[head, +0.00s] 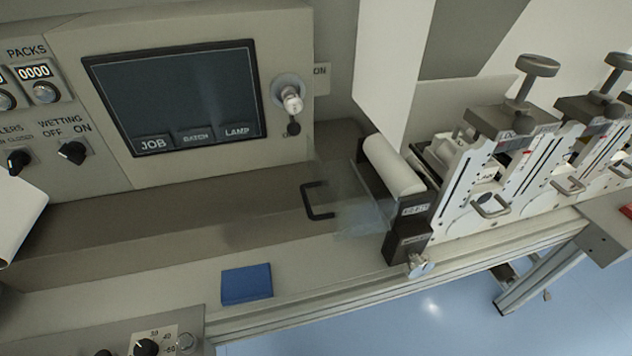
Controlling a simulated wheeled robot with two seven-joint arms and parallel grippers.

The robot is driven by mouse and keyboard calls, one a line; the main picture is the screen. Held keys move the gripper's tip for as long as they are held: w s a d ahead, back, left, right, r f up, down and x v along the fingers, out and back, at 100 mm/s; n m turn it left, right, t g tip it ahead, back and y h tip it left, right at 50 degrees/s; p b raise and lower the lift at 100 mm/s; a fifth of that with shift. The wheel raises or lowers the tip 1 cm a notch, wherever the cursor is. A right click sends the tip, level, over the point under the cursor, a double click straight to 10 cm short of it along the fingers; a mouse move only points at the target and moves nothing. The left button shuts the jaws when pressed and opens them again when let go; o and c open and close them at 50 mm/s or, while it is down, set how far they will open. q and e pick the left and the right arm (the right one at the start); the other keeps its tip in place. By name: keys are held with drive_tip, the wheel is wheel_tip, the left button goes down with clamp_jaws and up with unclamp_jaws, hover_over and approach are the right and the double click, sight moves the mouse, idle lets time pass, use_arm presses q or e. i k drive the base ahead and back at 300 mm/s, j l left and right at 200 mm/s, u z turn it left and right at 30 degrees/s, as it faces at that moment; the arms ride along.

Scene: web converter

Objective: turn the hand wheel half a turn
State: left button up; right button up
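A small silver wheel-like part with a rounded knob (291,101) sits on the panel face right of the dark screen. Round grey knobs on upright stems top the machine units at the right, one nearer (539,65) and one farther (618,61). A small metal knob (419,265) is on the front rail below the nearest unit. I cannot tell for sure which of these is the hand wheel.
A dark screen (177,98) fills the panel. A black handle (317,201) is on a clear guard beside a white roller (393,166). A blue block (246,284) lies on the front ledge. A white shape at the left edge is unclear. Blue floor is open below.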

sight(417, 266)
drive_tip(key=z, duration=0.95)
